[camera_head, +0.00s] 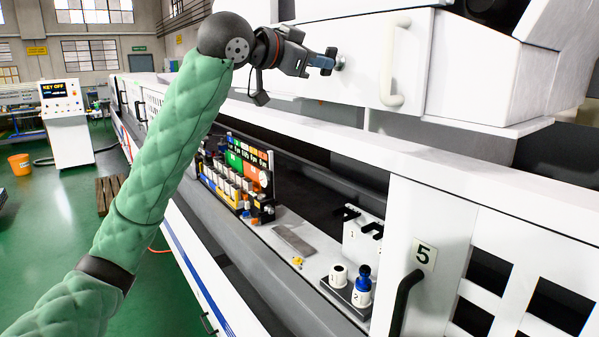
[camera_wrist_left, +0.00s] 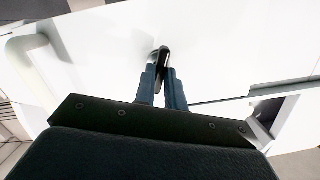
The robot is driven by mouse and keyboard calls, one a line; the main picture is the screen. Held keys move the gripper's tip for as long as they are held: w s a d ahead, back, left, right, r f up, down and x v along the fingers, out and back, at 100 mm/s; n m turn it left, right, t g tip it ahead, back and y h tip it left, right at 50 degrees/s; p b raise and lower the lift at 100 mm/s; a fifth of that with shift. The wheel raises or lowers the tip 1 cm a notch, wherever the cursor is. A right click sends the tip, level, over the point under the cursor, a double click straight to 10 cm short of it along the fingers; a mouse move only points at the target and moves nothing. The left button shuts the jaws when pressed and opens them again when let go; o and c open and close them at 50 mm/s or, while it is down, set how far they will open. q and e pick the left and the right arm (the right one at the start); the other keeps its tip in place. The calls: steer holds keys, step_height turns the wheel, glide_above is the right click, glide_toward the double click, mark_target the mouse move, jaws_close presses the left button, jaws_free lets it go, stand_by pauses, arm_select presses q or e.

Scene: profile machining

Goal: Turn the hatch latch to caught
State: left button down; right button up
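The hatch latch (camera_head: 337,60) is a small dark lever on the white hatch (camera_head: 357,85), left of the hatch's white handle (camera_head: 390,70). In the left wrist view the black latch (camera_wrist_left: 162,58) stands out from the white panel, its long side along the fingers. My left gripper (camera_head: 322,62) reaches it from the left. Its two blue fingers (camera_wrist_left: 161,80) lie close on either side of the latch and look shut on it. The fingers hide the latch's lower part, and I cannot read any latch mark. My right gripper is out of view.
Below the hatch is an open bay with a tool rack (camera_head: 240,175), a flat metal bar (camera_head: 294,240) and numbered holders (camera_head: 347,285). A white door marked 5 (camera_head: 424,254) with a black handle (camera_head: 404,300) stands right. A console (camera_head: 66,125) reads KEY OFF.

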arm_select(q)
steer(key=n+p, duration=0.2)
steer(key=n, duration=0.1)
steer(key=shift+r+g, duration=0.1)
steer(key=shift+g, duration=0.3)
steer(key=c, duration=1.8)
jaws_free()
steer(key=shift+n, duration=0.3)
steer(key=shift+c, duration=0.2)
steer(key=o, duration=0.5)
steer(key=shift+a, duration=0.1)
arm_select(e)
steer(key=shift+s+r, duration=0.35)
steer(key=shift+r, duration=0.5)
arm_select(q)
steer(key=shift+a, duration=0.1)
steer(key=v, duration=0.4)
steer(key=f+v, duration=0.1)
steer(key=v, duration=0.1)
steer(key=shift+s+a+f+b, duration=0.1)
steer(key=shift+s+a+b, duration=0.2)
steer(key=shift+a, duration=0.05)
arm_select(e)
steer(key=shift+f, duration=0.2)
